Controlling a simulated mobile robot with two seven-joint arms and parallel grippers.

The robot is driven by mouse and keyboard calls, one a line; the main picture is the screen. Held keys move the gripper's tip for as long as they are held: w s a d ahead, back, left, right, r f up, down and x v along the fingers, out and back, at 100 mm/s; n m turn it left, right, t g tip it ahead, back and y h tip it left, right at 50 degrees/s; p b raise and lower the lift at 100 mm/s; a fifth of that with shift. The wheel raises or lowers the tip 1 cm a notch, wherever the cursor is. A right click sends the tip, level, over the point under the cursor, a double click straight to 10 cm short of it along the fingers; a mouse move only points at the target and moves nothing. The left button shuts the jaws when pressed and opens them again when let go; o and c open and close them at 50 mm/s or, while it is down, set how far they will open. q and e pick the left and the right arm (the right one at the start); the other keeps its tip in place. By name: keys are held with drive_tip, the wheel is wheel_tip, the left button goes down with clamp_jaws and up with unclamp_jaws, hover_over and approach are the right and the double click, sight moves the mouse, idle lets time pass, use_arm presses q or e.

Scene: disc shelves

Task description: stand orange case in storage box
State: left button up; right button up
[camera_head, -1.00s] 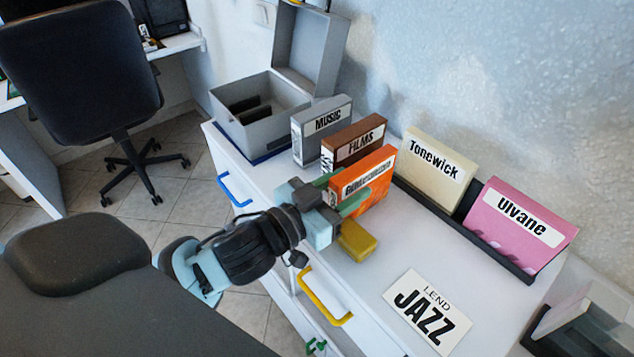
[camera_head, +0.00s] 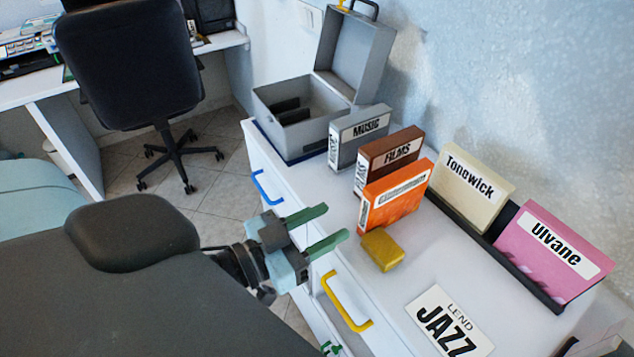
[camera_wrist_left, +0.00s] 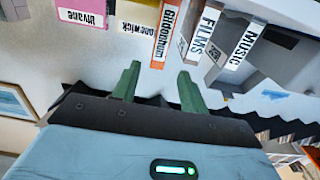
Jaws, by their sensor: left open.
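The orange case (camera_head: 395,202) stands upright on the white cabinet top, in front of the brown FILMS case. The wrist view shows its orange spine (camera_wrist_left: 166,30) with a white label, beyond my fingers. The storage box (camera_head: 298,120) is grey, with its lid raised and dark dividers inside, at the cabinet's far left end. My left gripper (camera_head: 334,222) is open and empty, its green fingers pointing toward the orange case but clear of it, near the cabinet's front edge. My right gripper is not in view.
Grey MUSIC (camera_head: 358,136) and brown FILMS (camera_head: 388,160) cases stand between the orange case and the box. A yellow block (camera_head: 382,250) lies in front. Cream Tonewick (camera_head: 470,184) and pink Ulvane (camera_head: 550,250) cases stand in a dark rack. A JAZZ card (camera_head: 448,322) lies nearer.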

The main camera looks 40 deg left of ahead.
use_arm(q)
drive_tip(key=shift+s+a, duration=0.1)
drive_tip(key=shift+s, duration=0.1)
drive_tip(key=shift+f, duration=0.15)
drive_tip(key=s+a+f+n+g+y, duration=0.1)
drive_tip(key=s+f+g+y, duration=0.15)
drive_tip(key=f, duration=0.85)
drive_tip(key=s+d+f+n+g+y, duration=0.1)
drive_tip(key=s+d+f+g, duration=0.2)
drive_tip(key=s+f, duration=1.9)
drive_tip(key=s+g, duration=0.1)
drive_tip(key=g, duration=0.3)
drive_tip(key=shift+s+g+y, duration=0.25)
drive_tip(key=shift+g+y, duration=0.1)
drive_tip(key=shift+a+f, duration=0.1)
